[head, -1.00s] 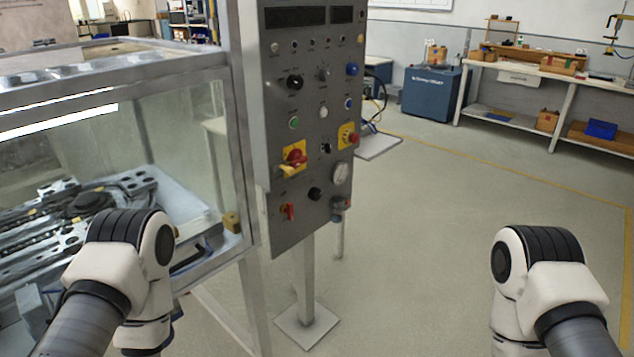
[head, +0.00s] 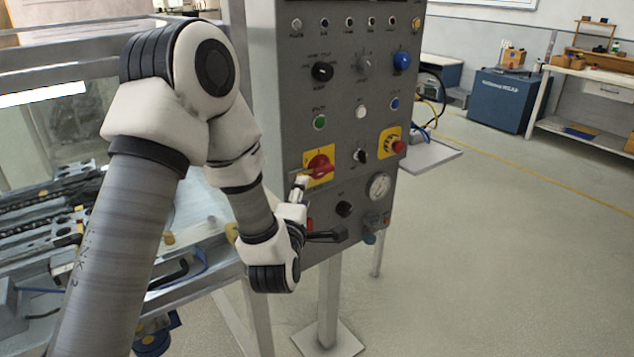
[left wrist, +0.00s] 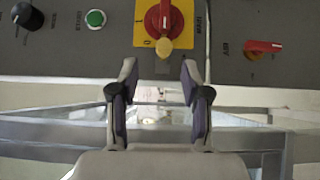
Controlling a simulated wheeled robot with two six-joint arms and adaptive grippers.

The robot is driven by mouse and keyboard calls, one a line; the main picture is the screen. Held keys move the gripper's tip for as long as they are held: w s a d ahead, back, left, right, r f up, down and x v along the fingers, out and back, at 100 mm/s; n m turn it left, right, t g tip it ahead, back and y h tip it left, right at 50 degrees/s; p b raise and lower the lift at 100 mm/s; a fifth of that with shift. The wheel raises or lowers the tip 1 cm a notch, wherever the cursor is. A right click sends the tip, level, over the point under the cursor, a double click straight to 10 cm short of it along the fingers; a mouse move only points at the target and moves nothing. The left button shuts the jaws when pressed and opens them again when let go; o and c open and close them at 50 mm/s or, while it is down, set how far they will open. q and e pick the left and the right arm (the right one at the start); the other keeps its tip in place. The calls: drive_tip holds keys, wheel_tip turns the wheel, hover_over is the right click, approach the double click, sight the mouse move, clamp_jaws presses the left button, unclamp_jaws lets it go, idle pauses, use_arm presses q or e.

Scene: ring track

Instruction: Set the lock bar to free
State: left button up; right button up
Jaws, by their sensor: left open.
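A red rotary handle on a yellow plate (head: 318,164) is on the grey control panel; its tan end shows clearly in the left wrist view (left wrist: 164,47). A second red lever (left wrist: 263,46) sits on the panel to the right in the wrist view; in the head view it is mostly hidden by my gripper. The labels are too blurred to tell which one is the lock bar. My left gripper (left wrist: 160,68) is open and empty, its fingers spread below the tan end and apart from it. My right gripper is not in view.
The panel also carries a green button (head: 320,122), several knobs and a red stop button (head: 398,146). A glass-walled machine enclosure stands at the left. The floor to the right of the panel post is clear.

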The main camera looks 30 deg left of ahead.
sight(309, 185)
use_arm(q)
drive_tip(key=x, duration=0.4)
drive_tip(key=p+x, duration=0.1)
drive_tip(key=x, duration=0.2)
drive_tip(key=shift+w+d+f, duration=0.1)
drive_tip(key=shift+d+f, duration=0.05)
drive_tip(key=shift+f, duration=0.2)
